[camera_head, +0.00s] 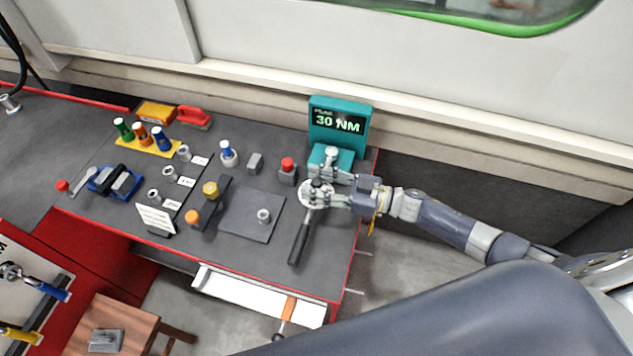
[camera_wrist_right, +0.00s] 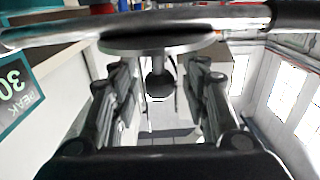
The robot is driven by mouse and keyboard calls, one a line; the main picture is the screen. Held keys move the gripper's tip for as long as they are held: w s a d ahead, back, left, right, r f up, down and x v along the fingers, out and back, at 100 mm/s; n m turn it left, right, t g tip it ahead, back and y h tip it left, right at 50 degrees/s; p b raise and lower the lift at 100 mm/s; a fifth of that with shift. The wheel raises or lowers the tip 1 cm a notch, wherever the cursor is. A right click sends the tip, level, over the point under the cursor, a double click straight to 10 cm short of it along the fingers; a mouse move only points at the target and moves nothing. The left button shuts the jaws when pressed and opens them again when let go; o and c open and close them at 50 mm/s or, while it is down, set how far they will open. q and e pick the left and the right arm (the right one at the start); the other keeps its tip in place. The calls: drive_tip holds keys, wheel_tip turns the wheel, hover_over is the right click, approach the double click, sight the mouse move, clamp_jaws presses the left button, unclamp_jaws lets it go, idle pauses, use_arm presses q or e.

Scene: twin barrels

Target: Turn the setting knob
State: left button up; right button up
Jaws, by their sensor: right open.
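The wrench-like tool has a round silver disc (camera_head: 313,192) and a long black handle (camera_head: 301,241). It lies at the right end of the dark bench. In the right wrist view a dark round knob (camera_wrist_right: 158,83) stands out from the disc's middle; I take it to be the setting knob. My right gripper (camera_head: 325,186) is open at the disc, coming from the right. In the wrist view its fingers are on either side of the knob, with gaps showing, so it is not gripped. In the head view the gripper partly covers the disc. My left gripper is not in view.
A teal display (camera_head: 339,127) reading 30 NM stands just behind, with a silver-topped post (camera_head: 331,153) close to my gripper. A red-topped block (camera_head: 287,170) and a grey plate (camera_head: 240,222) are to the left. Bench floor between them is partly clear.

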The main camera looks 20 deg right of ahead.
drive_tip(key=v, duration=1.2)
drive_tip(key=shift+d+f, duration=0.1)
drive_tip(key=shift+d, duration=0.05)
